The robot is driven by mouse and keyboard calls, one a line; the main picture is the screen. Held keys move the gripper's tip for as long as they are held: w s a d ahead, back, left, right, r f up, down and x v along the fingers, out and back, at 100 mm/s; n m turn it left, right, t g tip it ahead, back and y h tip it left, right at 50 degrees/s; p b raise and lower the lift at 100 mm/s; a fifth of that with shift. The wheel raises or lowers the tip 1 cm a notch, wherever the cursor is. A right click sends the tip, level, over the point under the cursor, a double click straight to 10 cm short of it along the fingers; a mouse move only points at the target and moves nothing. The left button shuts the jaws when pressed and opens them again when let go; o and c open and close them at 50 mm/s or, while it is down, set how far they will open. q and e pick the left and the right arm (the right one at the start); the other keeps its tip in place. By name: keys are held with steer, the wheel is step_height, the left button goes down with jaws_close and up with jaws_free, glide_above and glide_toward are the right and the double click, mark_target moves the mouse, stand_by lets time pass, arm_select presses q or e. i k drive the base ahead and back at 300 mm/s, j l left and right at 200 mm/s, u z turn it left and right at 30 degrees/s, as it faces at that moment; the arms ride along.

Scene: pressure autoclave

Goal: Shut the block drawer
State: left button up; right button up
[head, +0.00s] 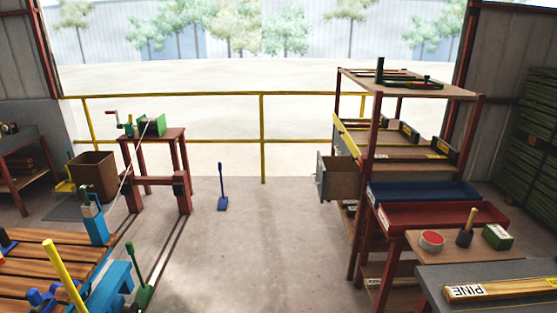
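A drawer (341,179) with wooden-looking sides and a grey front (320,178) sticks out to the left from the shelf rack (375,150) at right of centre. It stands open, with its front well clear of the rack. It is the only open drawer that I see, and I cannot read a label on it. Its contents are too small to tell. Neither of my grippers shows in the head view.
Blue (425,192) and red (440,216) trays sit on the rack's right side. A bench with a PINE board (500,290) is at lower right. A slatted wooden platform (45,265) is at lower left. The middle floor is clear, except for a blue-handled tool (222,188).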

mark_target(338, 178)
steer(key=i+j+z, duration=0.3)
steer(key=i, duration=0.35)
steer(key=i+j+z, duration=0.25)
steer(key=i+j, duration=0.25)
steer(key=i, duration=0.1)
